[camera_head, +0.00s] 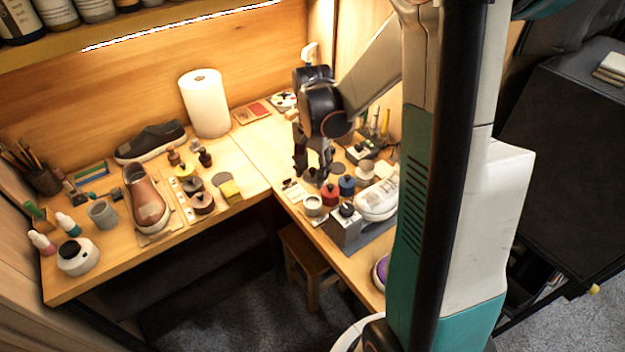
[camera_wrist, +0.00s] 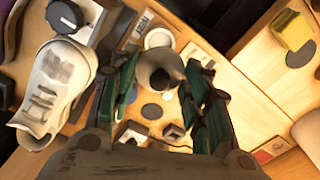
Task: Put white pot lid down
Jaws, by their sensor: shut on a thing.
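My gripper (camera_wrist: 160,82) is shut on the white pot lid (camera_wrist: 157,62), a round, pale, shaded disc between the two green-black fingers in the wrist view. A small white pot (camera_wrist: 158,37) shows just beyond the lid's edge, and the lid partly overlaps it in that view. In the head view my gripper (camera_head: 313,172) is above the right-hand table, near the white pot (camera_head: 313,206). The lid is hard to make out there. I cannot tell the exact gap between the lid and the table.
Red (camera_head: 330,194) and blue (camera_head: 347,185) pots stand right of the white pot. A grey box with a black knob (camera_head: 345,228) and a white sneaker (camera_head: 378,200) are close by. A dark round disc (camera_wrist: 151,111) lies on the wood. A yellow sponge (camera_head: 231,191) lies on the left table.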

